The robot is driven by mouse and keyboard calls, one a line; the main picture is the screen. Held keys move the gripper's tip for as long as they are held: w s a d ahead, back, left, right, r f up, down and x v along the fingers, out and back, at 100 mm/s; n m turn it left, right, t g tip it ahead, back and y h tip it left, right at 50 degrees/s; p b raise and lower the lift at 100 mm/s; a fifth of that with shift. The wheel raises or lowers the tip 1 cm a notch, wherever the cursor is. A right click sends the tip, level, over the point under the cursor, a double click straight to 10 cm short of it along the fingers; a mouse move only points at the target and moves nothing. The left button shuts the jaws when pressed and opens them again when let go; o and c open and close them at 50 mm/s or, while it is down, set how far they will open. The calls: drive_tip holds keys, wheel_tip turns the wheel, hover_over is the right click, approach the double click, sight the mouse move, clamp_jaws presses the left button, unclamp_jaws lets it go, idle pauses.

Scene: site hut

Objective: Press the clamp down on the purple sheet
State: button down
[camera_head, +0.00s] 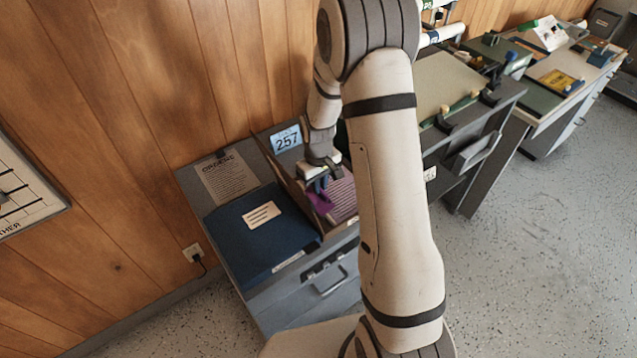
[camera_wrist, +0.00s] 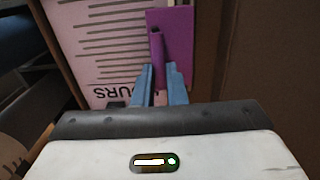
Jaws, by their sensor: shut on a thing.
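The sheet (camera_wrist: 100,45) is pale pinkish-purple with dark lines and upside-down lettering in the wrist view. In the head view the sheet (camera_head: 343,195) shows pink-purple in a compartment below my gripper. A stronger purple clamp (camera_wrist: 178,30), a flat plate with an upright grip, lies along the sheet's right edge in the wrist view. My gripper (camera_wrist: 160,72) has its blue fingers shut on that grip. In the head view my gripper (camera_head: 320,184) points down over the purple clamp (camera_head: 320,204). I cannot tell whether the clamp presses on the sheet.
A dark blue folder (camera_head: 258,228) lies left of the compartment. A brown wall (camera_wrist: 255,50) rises close on the right in the wrist view. Other desks (camera_head: 440,90) stand at right; the speckled floor (camera_head: 540,240) there is clear.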

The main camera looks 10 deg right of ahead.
drive_tip(key=shift+w+d+f+g+y+b, duration=0.15)
drive_tip(key=shift+d+f+g+y+b, duration=0.25)
drive_tip(key=shift+f+y+b, duration=0.3)
drive_tip(key=shift+d+y+b, duration=0.15)
drive_tip(key=shift+y+b, duration=0.35)
drive_tip(key=shift+r, duration=0.1)
drive_tip(key=c, duration=1.5)
unclamp_jaws()
drive_tip(key=shift+w+r, duration=0.1)
drive_tip(key=shift+r, duration=0.05)
